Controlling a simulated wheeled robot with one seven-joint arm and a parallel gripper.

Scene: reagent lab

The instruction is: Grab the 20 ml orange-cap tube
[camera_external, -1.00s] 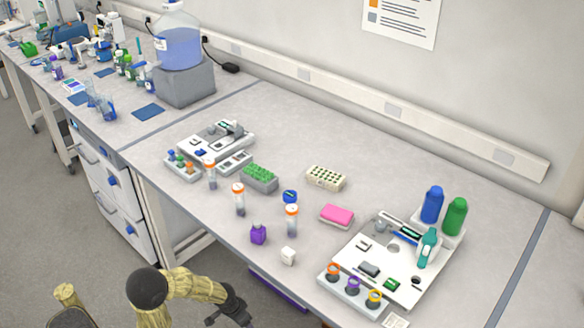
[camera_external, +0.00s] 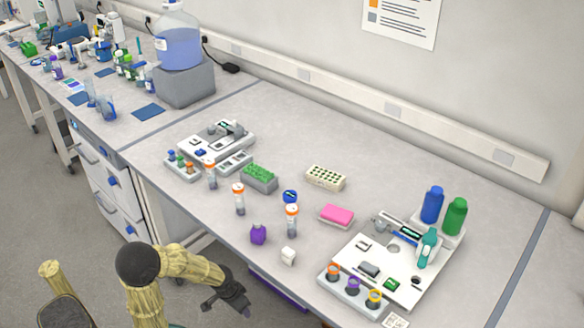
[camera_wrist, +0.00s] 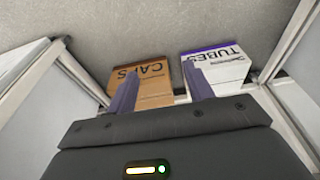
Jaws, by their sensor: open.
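Three orange-capped tubes stand upright on the bench in the external view: a left one (camera_external: 211,176), a middle one (camera_external: 239,201) and a right one (camera_external: 291,221). Their volume markings are too small to read. My gripper (camera_external: 246,313) is low in front of the bench's front edge, apart from all the tubes. In the wrist view my gripper (camera_wrist: 160,90) is open and empty. No tube shows in that view.
The wrist view shows a CAPS box (camera_wrist: 143,90) and a TUBES box (camera_wrist: 222,68) under the bench. On the bench are a purple bottle (camera_external: 258,235), white cube (camera_external: 288,256), green rack (camera_external: 259,178), pink block (camera_external: 337,214) and a white station (camera_external: 350,250).

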